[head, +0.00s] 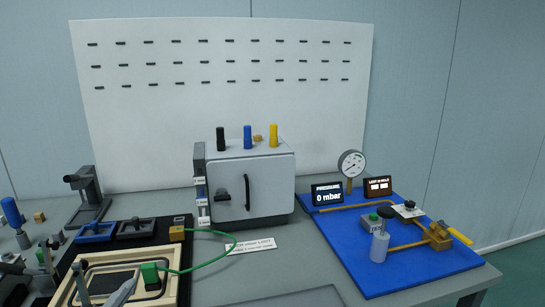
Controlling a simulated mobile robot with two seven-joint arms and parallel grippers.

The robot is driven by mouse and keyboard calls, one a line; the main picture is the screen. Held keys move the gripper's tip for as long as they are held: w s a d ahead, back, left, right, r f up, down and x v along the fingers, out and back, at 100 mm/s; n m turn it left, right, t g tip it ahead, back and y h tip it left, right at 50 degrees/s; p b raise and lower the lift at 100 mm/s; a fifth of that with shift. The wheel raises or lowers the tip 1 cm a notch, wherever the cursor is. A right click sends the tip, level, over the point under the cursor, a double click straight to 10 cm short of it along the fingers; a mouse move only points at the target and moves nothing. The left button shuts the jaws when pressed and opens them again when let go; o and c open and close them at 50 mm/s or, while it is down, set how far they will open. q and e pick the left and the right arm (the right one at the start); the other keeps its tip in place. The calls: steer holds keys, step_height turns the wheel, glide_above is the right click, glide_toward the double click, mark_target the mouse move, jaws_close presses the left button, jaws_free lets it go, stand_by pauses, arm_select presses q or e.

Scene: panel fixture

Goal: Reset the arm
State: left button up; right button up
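Neither of my grippers can be clearly made out in the head view, and no arm link of mine is plainly seen. A pale grey pointed piece (121,293) enters from the bottom edge at the lower left, beside a green block (150,274). A darker grey upright piece (80,284) stands to its left. I cannot tell whether these are tools or parts of my own. The green block sits on a wooden-framed tray (176,262), and a green cord (222,262) runs from it to a brass block (177,233).
A grey cabinet (270,180) with black, blue and yellow knobs stands mid-table. A blue board (420,265) at right carries a gauge (351,163), a 0 mbar display (327,194) and fittings. A grey stand (89,195) is at left. A white panel (230,110) rises behind.

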arm_select(q)
steer(key=s+a+f+n+g, duration=0.2)
steer(key=s+f+n+g, duration=0.95)
steer(key=s+f, duration=0.75)
steer(key=w+d+f+m+t+h+p, duration=0.1)
steer(key=w+d+f+m+t+p, duration=0.1)
steer(key=w+t+p, duration=0.3)
steer(key=shift+w+d+h+p, duration=0.35)
steer(key=shift+d+p, duration=0.1)
steer(key=shift+p, duration=0.6)
